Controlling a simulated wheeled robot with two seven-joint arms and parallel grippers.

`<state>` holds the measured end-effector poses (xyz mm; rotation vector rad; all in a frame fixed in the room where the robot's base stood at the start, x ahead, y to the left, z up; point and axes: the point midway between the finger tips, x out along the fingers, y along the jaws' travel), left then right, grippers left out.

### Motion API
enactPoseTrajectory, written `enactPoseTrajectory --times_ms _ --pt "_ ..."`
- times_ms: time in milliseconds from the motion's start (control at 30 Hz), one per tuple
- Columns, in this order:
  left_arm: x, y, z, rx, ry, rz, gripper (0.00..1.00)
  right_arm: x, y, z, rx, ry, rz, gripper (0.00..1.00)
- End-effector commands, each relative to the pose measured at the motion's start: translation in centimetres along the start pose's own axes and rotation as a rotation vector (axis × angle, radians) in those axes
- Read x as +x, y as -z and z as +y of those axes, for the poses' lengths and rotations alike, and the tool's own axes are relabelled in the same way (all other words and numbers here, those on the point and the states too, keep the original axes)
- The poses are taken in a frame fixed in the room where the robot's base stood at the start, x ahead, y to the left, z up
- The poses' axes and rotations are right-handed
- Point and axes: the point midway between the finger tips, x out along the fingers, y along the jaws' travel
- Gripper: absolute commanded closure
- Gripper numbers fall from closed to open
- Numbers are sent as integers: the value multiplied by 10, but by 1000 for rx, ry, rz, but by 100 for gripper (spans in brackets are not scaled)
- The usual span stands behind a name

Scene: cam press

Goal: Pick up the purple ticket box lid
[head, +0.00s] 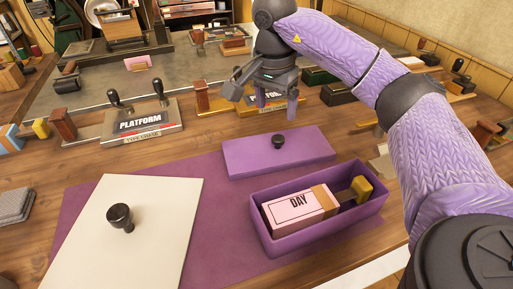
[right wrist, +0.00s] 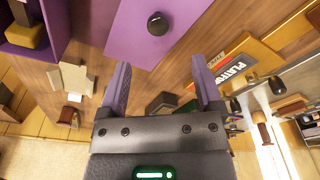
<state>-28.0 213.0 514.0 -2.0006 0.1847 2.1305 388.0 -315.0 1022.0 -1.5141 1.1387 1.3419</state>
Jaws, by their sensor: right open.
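The purple ticket box lid (head: 295,152) lies flat on the purple mat, with a black round knob (head: 278,141) on its top. It also shows at the top of the right wrist view (right wrist: 130,30). The open purple ticket box (head: 318,227) stands in front of it and holds a pink DAY ticket stack (head: 297,208) and a yellow-ended wooden tool (head: 354,190). My right gripper (head: 277,107) is open and empty above and behind the lid, fingers pointing down. In the right wrist view its fingers (right wrist: 162,85) are spread, apart from the knob. My left gripper is not in view.
A white board (head: 160,215) with a black knob lies left on the purple mat (head: 85,215). A PLATFORM type case (head: 140,122) stands behind it. Another PLATFORM piece (head: 262,102) is partly hidden behind my gripper. A grey slab (head: 15,205) is at the left edge.

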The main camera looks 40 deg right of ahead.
Motion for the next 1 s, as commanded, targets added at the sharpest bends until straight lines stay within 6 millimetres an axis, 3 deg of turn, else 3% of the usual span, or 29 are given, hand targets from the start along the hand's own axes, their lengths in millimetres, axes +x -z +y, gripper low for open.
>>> enactPoseTrajectory --times_ms 500,733,1000 --pt "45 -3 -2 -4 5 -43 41 95 1 2 0 -5 -1 17" --pt "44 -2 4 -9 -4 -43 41 98 2 2 0 -1 0 17" --pt "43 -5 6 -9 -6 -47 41 97 2 2 -1 0 0 72"
